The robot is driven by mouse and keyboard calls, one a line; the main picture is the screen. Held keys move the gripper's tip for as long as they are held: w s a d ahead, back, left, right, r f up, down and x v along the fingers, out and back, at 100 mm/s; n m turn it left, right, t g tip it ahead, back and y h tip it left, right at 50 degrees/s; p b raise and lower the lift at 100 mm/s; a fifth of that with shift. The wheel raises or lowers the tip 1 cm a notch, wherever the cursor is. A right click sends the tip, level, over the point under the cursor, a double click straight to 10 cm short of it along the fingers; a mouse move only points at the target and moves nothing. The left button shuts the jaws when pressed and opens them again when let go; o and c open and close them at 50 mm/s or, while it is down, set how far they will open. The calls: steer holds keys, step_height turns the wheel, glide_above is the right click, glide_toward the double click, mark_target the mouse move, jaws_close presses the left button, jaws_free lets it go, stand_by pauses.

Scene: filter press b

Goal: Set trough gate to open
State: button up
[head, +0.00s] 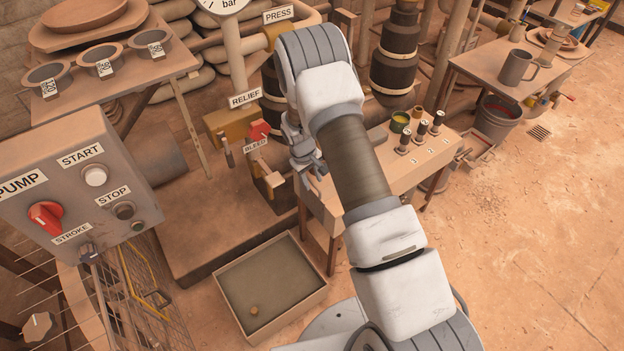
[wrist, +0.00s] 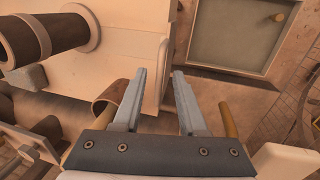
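No label reading trough gate is legible in either view, so I cannot tell which part it is. My gripper (head: 302,160) hangs beside the left end of a pale bench, partly hidden by my own arm in the head view. In the wrist view my gripper (wrist: 160,75) is open, with nothing between its two grey fingers. A brown pipe end (wrist: 108,98) lies just left of the left finger, and a tan rod (wrist: 228,120) lies right of the right finger. Whether either finger touches them I cannot tell. A square shallow tray (head: 300,262) sits on the floor below.
A red handle (head: 260,130) stands by the RELIEF label (head: 245,99) and BLEED label. The pump control box (head: 75,190) is at the left. The pale bench (head: 385,178) carries several small levers. Open floor (head: 530,240) lies to the right.

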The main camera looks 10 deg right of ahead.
jaws_close()
stand_by(1.2)
